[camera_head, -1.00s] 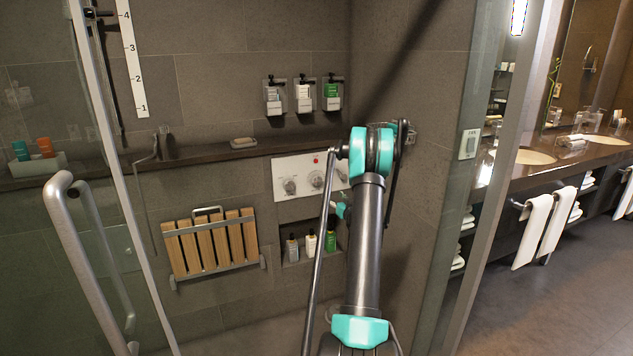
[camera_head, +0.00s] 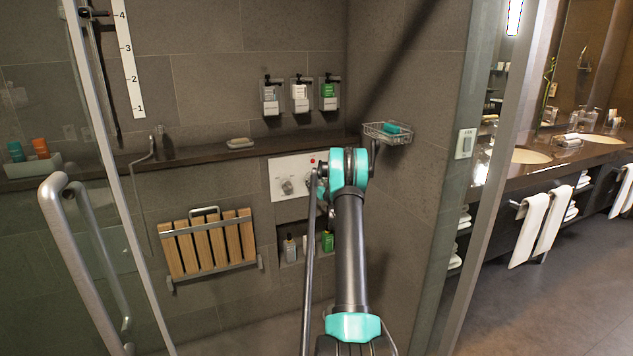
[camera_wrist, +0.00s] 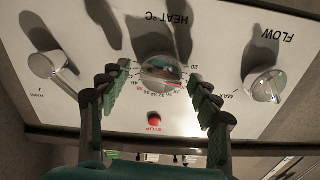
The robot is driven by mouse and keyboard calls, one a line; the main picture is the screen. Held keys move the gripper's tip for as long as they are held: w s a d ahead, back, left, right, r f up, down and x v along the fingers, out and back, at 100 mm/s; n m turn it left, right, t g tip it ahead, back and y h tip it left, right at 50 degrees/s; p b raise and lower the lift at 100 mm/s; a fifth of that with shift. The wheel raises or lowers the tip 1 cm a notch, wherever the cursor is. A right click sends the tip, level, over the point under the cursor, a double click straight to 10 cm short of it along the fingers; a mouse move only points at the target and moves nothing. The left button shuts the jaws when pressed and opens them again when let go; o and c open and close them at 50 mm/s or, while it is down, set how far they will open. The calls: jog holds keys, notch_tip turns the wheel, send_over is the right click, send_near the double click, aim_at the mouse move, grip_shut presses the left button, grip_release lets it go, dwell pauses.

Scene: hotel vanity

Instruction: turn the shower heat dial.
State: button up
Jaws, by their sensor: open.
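The heat dial (camera_wrist: 160,72) is a round metal knob in the middle of the white control panel (camera_wrist: 100,20), under the "HEAT °C" label, with a ring of numbers. The wrist view shows the panel upside down. My gripper (camera_wrist: 157,76) is open, with one finger on each side of the dial; I cannot tell whether either touches it. A red stop button (camera_wrist: 154,119) sits beside the dial. In the head view, the white panel (camera_head: 284,166) shows at the left of my arm, which hides the dial there.
Two other knobs flank the dial, the flow knob (camera_wrist: 264,85) and a left knob (camera_wrist: 53,66). A stone ledge (camera_head: 200,153) runs above the panel. A wire soap basket (camera_head: 388,134), a folded wooden seat (camera_head: 208,244) and a niche with bottles (camera_head: 328,241) are nearby.

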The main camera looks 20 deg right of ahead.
jog(key=shift+w, duration=0.4)
jog(key=shift+c, duration=0.3)
jog(key=c, duration=1.1)
jog(key=shift+m, duration=0.4)
jog(key=m, duration=0.4)
jog(key=shift+m, duration=0.3)
jog(key=m, duration=0.5)
jog(key=shift+m, duration=0.4)
jog(key=shift+a, duration=0.1)
